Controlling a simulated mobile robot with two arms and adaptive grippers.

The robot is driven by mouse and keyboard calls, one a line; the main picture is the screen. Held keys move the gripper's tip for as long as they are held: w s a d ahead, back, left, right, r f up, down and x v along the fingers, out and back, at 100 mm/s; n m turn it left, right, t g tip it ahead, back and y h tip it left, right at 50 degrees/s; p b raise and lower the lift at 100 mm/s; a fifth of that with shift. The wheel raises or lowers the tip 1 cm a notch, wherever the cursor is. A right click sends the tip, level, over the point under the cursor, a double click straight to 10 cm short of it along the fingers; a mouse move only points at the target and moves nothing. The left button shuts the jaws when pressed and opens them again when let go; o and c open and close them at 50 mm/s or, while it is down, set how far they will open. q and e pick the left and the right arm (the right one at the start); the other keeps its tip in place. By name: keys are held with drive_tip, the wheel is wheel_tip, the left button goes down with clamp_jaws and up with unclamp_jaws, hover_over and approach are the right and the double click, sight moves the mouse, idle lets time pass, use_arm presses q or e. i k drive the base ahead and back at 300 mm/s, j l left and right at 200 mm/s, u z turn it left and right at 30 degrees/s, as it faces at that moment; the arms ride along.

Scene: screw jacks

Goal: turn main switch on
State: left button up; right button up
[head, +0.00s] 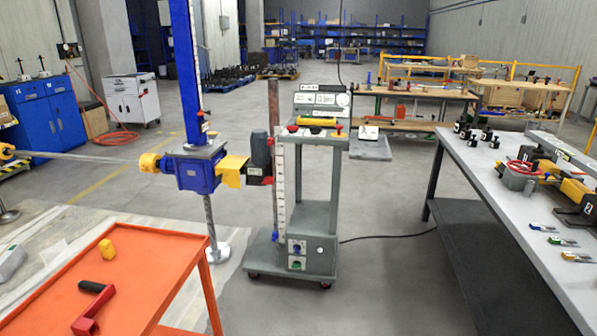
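A grey wheeled test stand (334,185) stands in the middle of the floor. Its top carries a sloped control panel (319,112) with a yellow bar (316,122) and red buttons (292,128) at the front. Low on its front is a small box (297,254) with light plates, a blue knob (297,249) and a green knob (296,265). Which of these controls is the main switch, and its position, is too small to tell. Neither of my grippers is in view.
A blue screw jack (193,170) on a post stands left of the stand. An orange table (135,270) at front left holds a red crank with a black grip (93,305). A long grey table (520,215) with parts is at right. A cable (390,238) crosses the floor.

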sight(291, 129)
drive_tip(key=i+j+z, duration=0.2)
drive_tip(key=i, duration=0.4)
drive_tip(key=i+z, duration=0.15)
drive_tip(key=i, duration=0.45)
